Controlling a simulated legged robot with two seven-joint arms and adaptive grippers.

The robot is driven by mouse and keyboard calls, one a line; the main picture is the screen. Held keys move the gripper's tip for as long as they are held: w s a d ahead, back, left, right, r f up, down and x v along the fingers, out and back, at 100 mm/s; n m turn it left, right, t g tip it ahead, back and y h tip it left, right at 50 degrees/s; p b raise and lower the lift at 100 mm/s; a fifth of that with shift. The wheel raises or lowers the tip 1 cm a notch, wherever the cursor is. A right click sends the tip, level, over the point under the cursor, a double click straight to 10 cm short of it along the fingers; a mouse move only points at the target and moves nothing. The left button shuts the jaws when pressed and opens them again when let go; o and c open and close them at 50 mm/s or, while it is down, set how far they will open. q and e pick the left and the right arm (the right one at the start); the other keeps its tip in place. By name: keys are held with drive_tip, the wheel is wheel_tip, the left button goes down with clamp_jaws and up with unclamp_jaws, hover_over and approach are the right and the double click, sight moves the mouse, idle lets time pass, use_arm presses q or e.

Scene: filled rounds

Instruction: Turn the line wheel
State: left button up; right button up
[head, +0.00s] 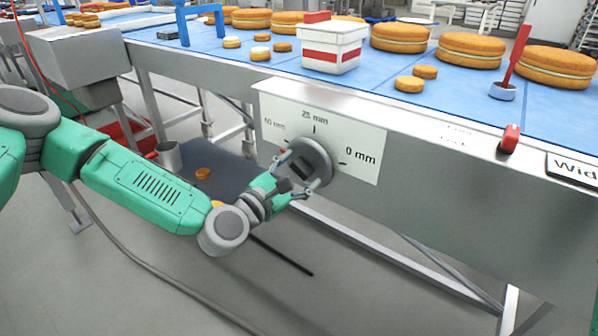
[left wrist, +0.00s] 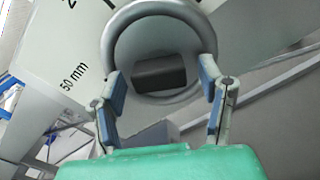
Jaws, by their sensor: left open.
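The line wheel (head: 318,152) is a round grey knob with a dark block at its centre, on a white scale plate (head: 362,143) on the conveyor's side. The plate reads 25 mm above the wheel and 0 mm to its right. In the left wrist view the wheel (left wrist: 122,45) fills the upper middle, its dark block (left wrist: 160,72) facing me. My left gripper (head: 293,178) is open in front of the wheel; it also shows in the left wrist view (left wrist: 160,90), its blue-padded fingers apart at either side of the wheel's lower part. I cannot tell whether they touch it.
Above is the blue conveyor belt (head: 375,96) with several filled rounds (head: 470,50), a white-and-red tub (head: 335,48) and a red-handled tool (head: 512,62). A red switch (head: 509,138) sits right on the steel side. A grey bin (head: 168,156) stands below left.

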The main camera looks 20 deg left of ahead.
use_arm(q)
drive_tip(key=v, duration=1.2)
drive_tip(key=shift+w+f, duration=0.1)
